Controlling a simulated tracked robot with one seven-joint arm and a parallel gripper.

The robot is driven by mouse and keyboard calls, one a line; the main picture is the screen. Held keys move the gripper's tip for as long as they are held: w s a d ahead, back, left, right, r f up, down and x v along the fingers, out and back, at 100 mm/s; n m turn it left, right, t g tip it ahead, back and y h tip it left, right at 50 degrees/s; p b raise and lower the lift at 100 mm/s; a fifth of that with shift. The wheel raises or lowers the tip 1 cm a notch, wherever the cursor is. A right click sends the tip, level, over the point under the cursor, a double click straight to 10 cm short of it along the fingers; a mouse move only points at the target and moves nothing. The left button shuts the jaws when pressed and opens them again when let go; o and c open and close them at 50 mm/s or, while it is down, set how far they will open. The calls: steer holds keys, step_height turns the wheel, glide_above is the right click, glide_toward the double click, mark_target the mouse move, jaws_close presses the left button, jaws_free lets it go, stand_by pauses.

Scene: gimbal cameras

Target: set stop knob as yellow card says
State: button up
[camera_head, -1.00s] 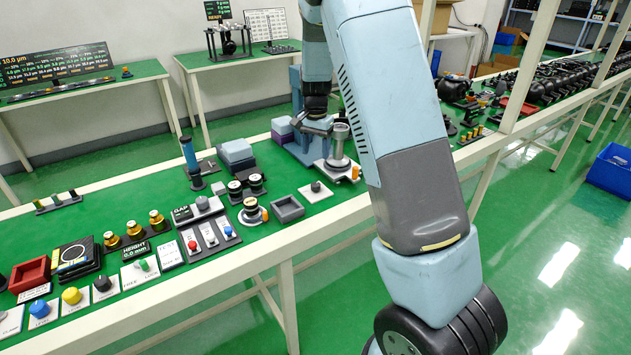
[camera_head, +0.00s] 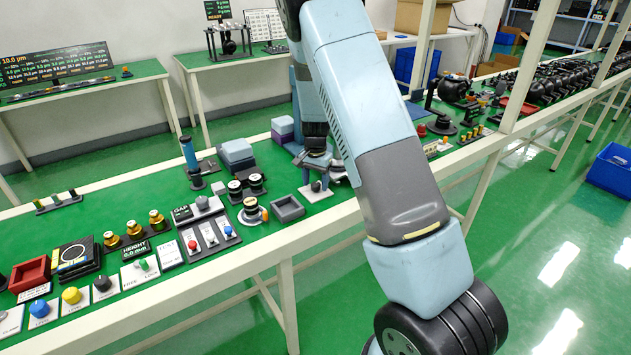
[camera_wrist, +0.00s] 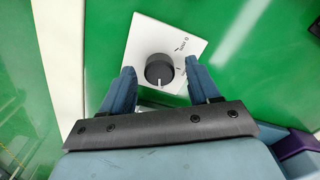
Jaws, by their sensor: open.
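A dark round knob (camera_wrist: 159,69) sits on a white plate (camera_wrist: 150,35); its white line points down in the wrist view, away from the printed marks at the plate's upper right. That print is too small to read surely. In the head view the white plate (camera_head: 312,197) lies near the bench's front edge. My gripper (camera_wrist: 159,74) is open, with one blue finger on each side of the knob; I cannot tell whether they touch it. In the head view my gripper (camera_head: 316,172) is just above the plate. I cannot make out a readable yellow card.
A grey open tray (camera_head: 288,209) lies left of the knob plate. Grey-blue blocks (camera_head: 236,152) and a blue upright cylinder (camera_head: 188,152) stand behind. Several coloured knobs and switches line the bench's left front. My arm hides part of the bench to the right.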

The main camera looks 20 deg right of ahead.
mark_target(315, 183)
steer(key=c, duration=1)
steer(key=shift+n, duration=1)
steer(key=shift+c, duration=0.2)
steer(key=o, duration=1)
steer(key=shift+o, duration=0.2)
steer(key=shift+r, duration=0.15)
step_height(315, 183, up, 14)
steer(key=shift+f, duration=0.25)
